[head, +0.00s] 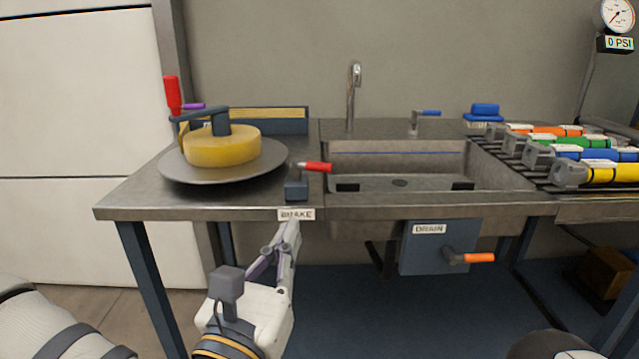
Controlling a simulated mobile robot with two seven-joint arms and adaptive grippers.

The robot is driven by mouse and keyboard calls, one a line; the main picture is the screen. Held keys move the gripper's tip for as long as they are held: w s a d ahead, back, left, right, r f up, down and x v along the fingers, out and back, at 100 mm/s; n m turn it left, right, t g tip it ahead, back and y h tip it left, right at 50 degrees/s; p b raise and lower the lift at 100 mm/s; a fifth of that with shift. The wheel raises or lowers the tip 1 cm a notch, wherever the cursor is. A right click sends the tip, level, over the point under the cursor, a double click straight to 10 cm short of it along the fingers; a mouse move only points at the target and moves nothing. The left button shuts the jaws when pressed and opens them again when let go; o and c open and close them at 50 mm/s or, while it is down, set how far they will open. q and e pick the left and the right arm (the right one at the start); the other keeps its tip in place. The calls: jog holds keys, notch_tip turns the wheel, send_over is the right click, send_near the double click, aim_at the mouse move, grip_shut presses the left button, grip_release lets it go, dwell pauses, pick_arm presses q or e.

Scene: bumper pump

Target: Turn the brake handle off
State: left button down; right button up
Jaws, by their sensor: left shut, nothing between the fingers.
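The brake handle (318,167) has a red grip and points right from a dark bracket (296,188) on the front of the metal bench. A white BRAKE label (296,214) is on the bench edge below it. My left gripper (293,222) is shut and empty. It reaches up from below, its tips at the label in the picture, below the red grip; I cannot tell whether they touch the bench edge. My right gripper is not in view; only a dark rounded part shows at the bottom right.
A yellow wheel (228,147) sits on a round metal plate (185,174) at the left. A sink (400,185) is right of the brake. A drain box (425,250) with an orange handle (478,258) hangs below. Colored cylinders (600,154) lie on a rack at right.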

aim_at(319, 170)
pick_arm(q)
jog(key=p+x, duration=0.1)
jog(key=x, duration=1.2)
jog(key=shift+r, duration=0.1)
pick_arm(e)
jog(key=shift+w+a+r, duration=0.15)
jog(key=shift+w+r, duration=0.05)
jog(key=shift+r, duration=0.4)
pick_arm(q)
jog(key=y, duration=0.1)
jog(key=n+y, duration=0.1)
jog(key=d+n+y+b, duration=0.1)
jog(key=shift+w+f+t, duration=0.25)
jog(key=shift+f+t, duration=0.05)
jog(key=shift+f, duration=0.05)
jog(key=y, duration=0.1)
jog(key=n+y, duration=0.1)
jog(key=y+b, duration=0.1)
jog(key=shift+w+d+r+n, duration=0.1)
jog(key=shift+w+d+n, duration=0.2)
jog(key=shift+a+r+y, duration=0.1)
jog(key=shift+r+y, duration=0.1)
jog(key=shift+y, duration=0.2)
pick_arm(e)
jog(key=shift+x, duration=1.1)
pick_arm(q)
jog(key=shift+f, duration=0.1)
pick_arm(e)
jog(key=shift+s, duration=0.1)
